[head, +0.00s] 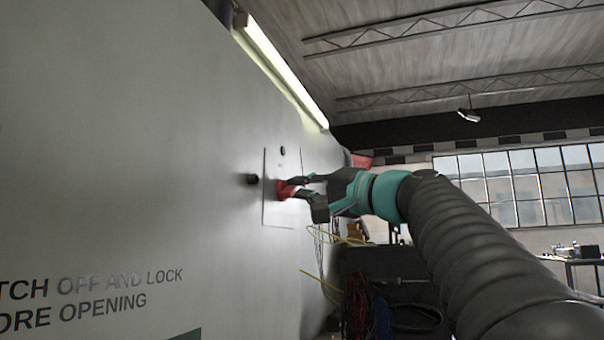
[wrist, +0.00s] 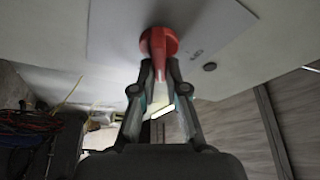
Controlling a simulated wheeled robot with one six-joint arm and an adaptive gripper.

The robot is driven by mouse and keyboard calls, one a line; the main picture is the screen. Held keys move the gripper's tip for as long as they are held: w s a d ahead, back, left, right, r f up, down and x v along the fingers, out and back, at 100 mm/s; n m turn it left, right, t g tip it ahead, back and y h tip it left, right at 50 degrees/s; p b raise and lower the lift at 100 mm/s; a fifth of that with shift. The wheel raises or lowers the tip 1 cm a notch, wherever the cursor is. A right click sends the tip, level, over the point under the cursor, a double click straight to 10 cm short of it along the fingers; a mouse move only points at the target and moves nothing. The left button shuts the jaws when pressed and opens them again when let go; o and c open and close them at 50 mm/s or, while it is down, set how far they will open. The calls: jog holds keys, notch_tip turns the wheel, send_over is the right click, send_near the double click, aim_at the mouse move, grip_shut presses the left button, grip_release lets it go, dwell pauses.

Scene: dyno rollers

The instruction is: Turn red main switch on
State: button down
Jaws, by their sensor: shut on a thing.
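The red main switch (head: 284,190) is a red rotary knob on a pale plate (head: 271,212) fixed to the grey cabinet wall. In the wrist view the red switch (wrist: 159,45) sits at the top centre, its grip pointing down the picture between the fingertips. My gripper (head: 297,188) reaches the switch from the right. In the wrist view my gripper (wrist: 160,72) has one finger on each side of the switch grip and is shut on it. The fingertips partly hide the grip in the head view.
The cabinet wall (head: 130,130) fills the left, with printed text about switching off and locking before opening. A dark round knob (head: 252,179) sticks out left of the plate. Cables (head: 360,300) hang below my arm. A window (head: 530,185) is far right.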

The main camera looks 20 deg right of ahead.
jog(key=shift+w+f+m+g+h+p, duration=0.1)
jog(key=shift+m+g+h+p, duration=0.25)
jog(key=shift+m, duration=0.6)
jog(key=shift+s+f+m+g+h+p, duration=0.15)
jog(key=shift+m+p, duration=0.35)
jog(key=shift+m, duration=0.5)
jog(key=shift+w+f+m+g+h+p, duration=0.15)
jog(key=shift+m+g+h+p, duration=0.25)
jog(key=shift+m, duration=0.55)
jog(key=shift+r, duration=0.1)
jog(key=c, duration=1.2)
grip_release()
jog(key=shift+d, duration=0.1)
jog(key=v, duration=1.2)
